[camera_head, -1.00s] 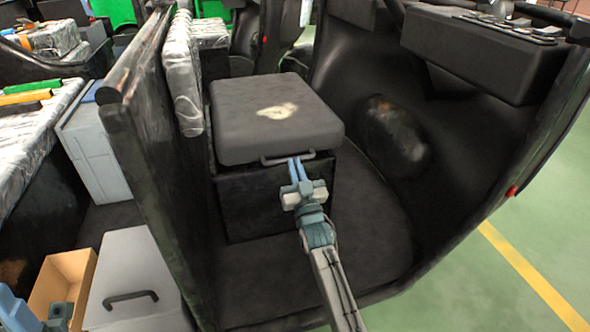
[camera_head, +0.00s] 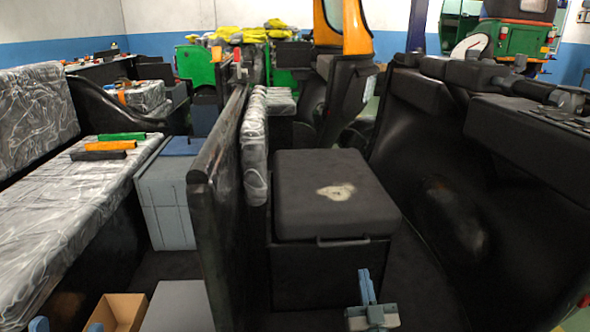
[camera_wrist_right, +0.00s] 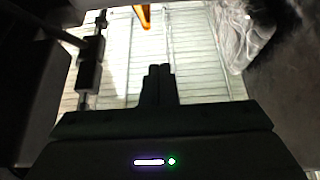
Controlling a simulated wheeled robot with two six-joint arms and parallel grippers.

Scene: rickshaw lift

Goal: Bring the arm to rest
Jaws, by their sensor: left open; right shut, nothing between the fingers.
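My right gripper (camera_head: 366,286) is shut and empty in the lower middle of the head view. It is in front of a black box with a padded lid (camera_head: 310,185), and its fingertips show below the lid's handle (camera_head: 343,242), apart from it. The lid looks down on the box. In the right wrist view, my right gripper (camera_wrist_right: 157,72) shows its two fingers together with nothing between them. My left gripper (camera_head: 67,326) is at the bottom left edge, and only its fingertips show, spread apart near a cardboard box (camera_head: 122,308).
A black partition (camera_head: 212,170) stands left of the lidded box, and a black vehicle panel (camera_head: 435,190) stands at right. A grey box (camera_head: 165,200) and a plastic-wrapped bench (camera_head: 60,205) with several coloured bars are at left. A grey lid (camera_head: 178,308) is beside the cardboard box.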

